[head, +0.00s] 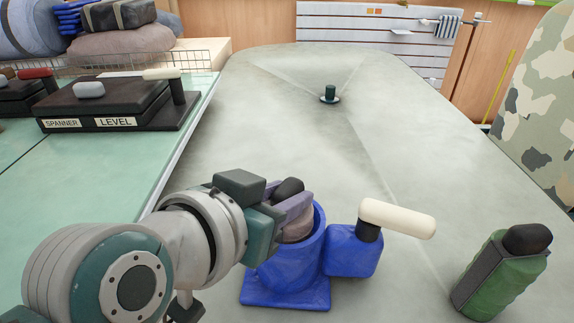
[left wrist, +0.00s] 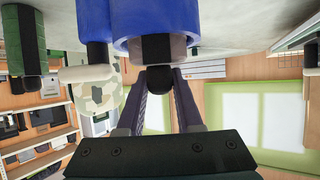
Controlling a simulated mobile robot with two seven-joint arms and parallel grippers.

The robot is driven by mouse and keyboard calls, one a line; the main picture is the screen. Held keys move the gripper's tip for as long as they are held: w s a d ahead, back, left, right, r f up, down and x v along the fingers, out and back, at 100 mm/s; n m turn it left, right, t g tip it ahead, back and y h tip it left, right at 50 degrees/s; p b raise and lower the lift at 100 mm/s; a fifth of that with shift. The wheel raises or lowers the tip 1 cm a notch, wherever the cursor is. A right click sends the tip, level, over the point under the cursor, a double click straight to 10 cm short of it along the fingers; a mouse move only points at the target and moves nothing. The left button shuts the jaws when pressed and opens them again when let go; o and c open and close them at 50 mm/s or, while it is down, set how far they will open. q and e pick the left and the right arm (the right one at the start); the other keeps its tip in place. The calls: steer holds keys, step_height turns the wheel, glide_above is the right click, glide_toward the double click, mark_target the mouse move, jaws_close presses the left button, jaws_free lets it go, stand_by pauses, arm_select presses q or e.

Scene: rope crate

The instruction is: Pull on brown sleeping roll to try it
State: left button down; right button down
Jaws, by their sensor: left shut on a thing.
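The brown sleeping roll (head: 298,230) stands inside a round blue holder (head: 290,266), with its black knob (head: 288,189) on top; most of the roll is hidden by the holder's wall and my gripper. In the left wrist view the black knob (left wrist: 157,77) lies between the two fingers (left wrist: 160,84), below the blue holder (left wrist: 165,22). My right gripper is not in view.
A blue block with a white-handled knob (head: 398,218) adjoins the holder's right side. A green roll with a black cap (head: 500,275) stands at the right. A small dark green peg (head: 330,94) stands farther back on the grey surface, with clear room between. A labelled black box (head: 110,105) stands left.

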arm_select(q)
steer(key=shift+r, duration=0.1)
steer(key=c, duration=0.7)
jaws_free()
steer(key=shift+w, duration=0.1)
steer(key=shift+c, duration=0.2)
steer(key=shift+o, duration=1.3)
steer(key=shift+s+a+r, duration=0.15)
steer(key=shift+s, duration=0.15)
steer(key=s+a+r+n+g+y+p, duration=0.2)
steer(key=s+a+r+g+y+p, duration=0.15)
steer(key=s+a+r+p, duration=0.65)
steer(key=s+a+r+n+g+y+p, duration=0.2)
steer(key=s+a+r+g+y+p, duration=0.15)
steer(key=s+a+r+p, duration=0.7)
step_height(320, 180, up, 32)
steer(key=s+d+h+p, duration=0.1)
steer(key=d+p, duration=0.1)
steer(key=p, duration=3.3)
steer(key=shift+s+d+r, duration=0.25)
steer(key=shift+s+d, duration=0.15)
